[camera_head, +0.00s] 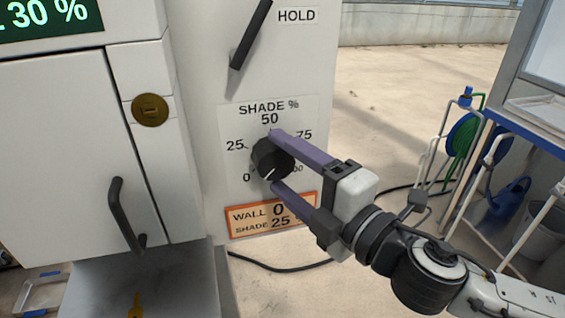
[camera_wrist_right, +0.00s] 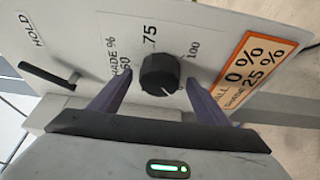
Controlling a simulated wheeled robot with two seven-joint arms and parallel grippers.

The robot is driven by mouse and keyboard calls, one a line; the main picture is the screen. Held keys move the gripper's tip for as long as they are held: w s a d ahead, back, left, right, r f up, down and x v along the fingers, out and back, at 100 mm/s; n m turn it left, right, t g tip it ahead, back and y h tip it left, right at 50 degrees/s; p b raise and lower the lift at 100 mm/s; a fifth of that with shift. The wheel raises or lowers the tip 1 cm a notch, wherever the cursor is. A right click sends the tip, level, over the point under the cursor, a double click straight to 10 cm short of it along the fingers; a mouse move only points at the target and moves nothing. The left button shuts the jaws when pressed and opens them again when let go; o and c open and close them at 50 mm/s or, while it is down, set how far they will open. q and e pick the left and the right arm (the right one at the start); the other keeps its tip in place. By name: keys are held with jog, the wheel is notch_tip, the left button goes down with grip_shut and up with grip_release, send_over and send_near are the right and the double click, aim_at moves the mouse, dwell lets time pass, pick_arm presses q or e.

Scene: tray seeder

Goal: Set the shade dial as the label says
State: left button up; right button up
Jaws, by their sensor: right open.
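The black shade dial (camera_head: 266,158) is on the pale panel under the words SHADE %. Its scale shows 0, 25, 50, 75 and 100. The white mark on the dial points to the lower left, about towards 0. The orange-edged label (camera_head: 240,216) below reads WALL 0 %, SHADE 25 %. My right gripper (camera_head: 274,160) is open, with one purple finger above the dial and one below it. In the right wrist view the dial (camera_wrist_right: 159,74) lies between the spread fingers; contact cannot be told. My left gripper is not in view.
A black lever (camera_head: 250,35) by HOLD is above the dial. To the left are a cabinet door with a black handle (camera_head: 122,215), a brass lock (camera_head: 150,109) and a green display (camera_head: 45,15). A blue-edged rack (camera_head: 530,132) stands at right.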

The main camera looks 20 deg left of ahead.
jog(key=shift+w+a, duration=0.25)
jog(key=shift+a, duration=0.1)
jog(key=c, duration=1)
jog(key=shift+c, duration=0.2)
jog(key=shift+f, duration=0.15)
